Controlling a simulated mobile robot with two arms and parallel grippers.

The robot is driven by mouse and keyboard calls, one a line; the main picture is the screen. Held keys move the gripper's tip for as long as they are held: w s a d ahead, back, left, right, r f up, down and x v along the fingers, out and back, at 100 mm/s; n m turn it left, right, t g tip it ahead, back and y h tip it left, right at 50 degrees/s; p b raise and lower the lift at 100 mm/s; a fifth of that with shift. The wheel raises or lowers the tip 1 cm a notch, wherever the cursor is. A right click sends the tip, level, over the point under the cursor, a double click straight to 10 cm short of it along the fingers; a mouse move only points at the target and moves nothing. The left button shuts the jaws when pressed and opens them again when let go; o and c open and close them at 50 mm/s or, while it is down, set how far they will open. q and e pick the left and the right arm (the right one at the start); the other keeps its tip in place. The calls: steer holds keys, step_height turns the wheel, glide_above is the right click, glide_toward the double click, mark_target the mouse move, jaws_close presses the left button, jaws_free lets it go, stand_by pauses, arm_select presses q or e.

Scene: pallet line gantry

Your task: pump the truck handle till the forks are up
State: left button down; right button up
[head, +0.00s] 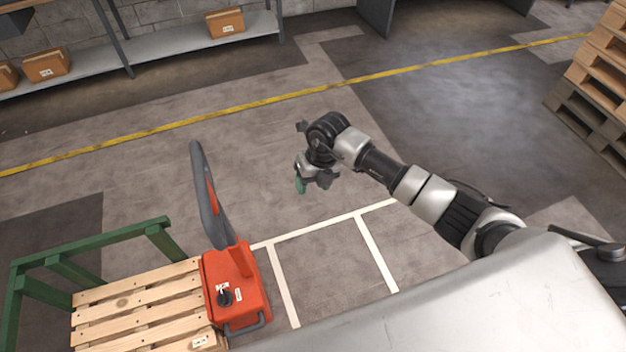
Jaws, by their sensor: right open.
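The pallet truck has an orange-red body (232,285) with a black knob on top. Its dark grey handle (203,185) with a red inner part rises from the body and leans slightly left. My right gripper (301,186) is open and empty above the floor, to the right of the handle and clear of it. The forks are hidden under the wooden pallet (140,308), so their height cannot be told. My left gripper is not in view.
A green rail frame (90,243) stands around the pallet's far left side. White lines (285,285) mark the floor right of the truck. A shelf (180,45) with cardboard boxes is at the back left. Stacked pallets (597,85) stand at the right. The middle floor is clear.

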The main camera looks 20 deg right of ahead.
jaws_close()
stand_by(0.3)
stand_by(0.3)
